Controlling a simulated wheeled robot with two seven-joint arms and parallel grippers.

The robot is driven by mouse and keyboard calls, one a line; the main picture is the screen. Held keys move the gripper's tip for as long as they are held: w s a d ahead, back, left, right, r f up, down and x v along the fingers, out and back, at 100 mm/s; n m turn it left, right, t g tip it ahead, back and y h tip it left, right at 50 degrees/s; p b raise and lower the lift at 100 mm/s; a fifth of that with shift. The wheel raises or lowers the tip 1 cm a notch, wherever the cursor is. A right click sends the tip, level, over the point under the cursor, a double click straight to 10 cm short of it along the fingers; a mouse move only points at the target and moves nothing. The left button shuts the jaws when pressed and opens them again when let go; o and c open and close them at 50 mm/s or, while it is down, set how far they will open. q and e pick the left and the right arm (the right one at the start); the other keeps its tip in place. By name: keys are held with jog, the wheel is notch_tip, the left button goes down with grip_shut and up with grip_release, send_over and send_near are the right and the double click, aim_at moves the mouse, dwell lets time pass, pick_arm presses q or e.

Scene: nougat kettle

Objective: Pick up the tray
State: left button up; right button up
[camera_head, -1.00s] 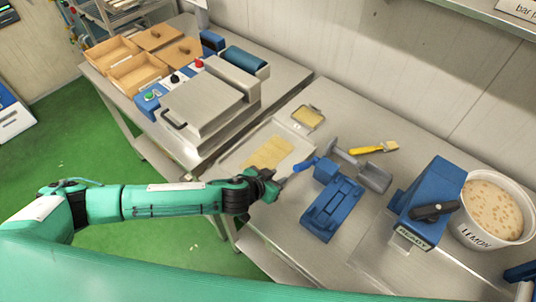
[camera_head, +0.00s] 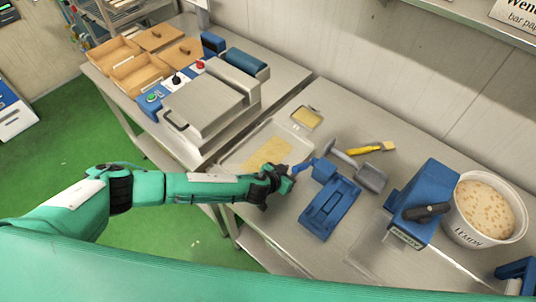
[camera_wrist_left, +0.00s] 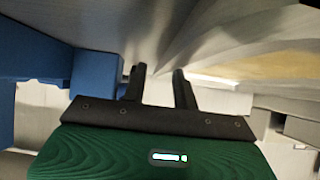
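The tray (camera_head: 273,131) is a shallow, pale metal tray with a yellowish slab (camera_head: 268,153) on it, lying on the steel table. My left gripper (camera_head: 286,178) is at the tray's near right side, low over the table. In the left wrist view its two dark fingers (camera_wrist_left: 159,75) stand apart, with nothing clearly seen between them. A pale metal surface with a yellowish area lies beyond them. I cannot tell whether the fingers touch the tray. My right gripper is not in view.
A scoop (camera_head: 370,177), a blue device (camera_head: 330,208) and a yellow-handled brush (camera_head: 367,149) lie right of the gripper. A small dish (camera_head: 306,117) sits behind the tray. A blue machine (camera_head: 424,205) and a white bucket (camera_head: 482,232) stand farther right.

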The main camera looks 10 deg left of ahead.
pick_arm(q)
jog(key=shift+w+d+f, duration=0.1)
jog(key=shift+w, duration=0.1)
grip_shut()
dwell(1.4)
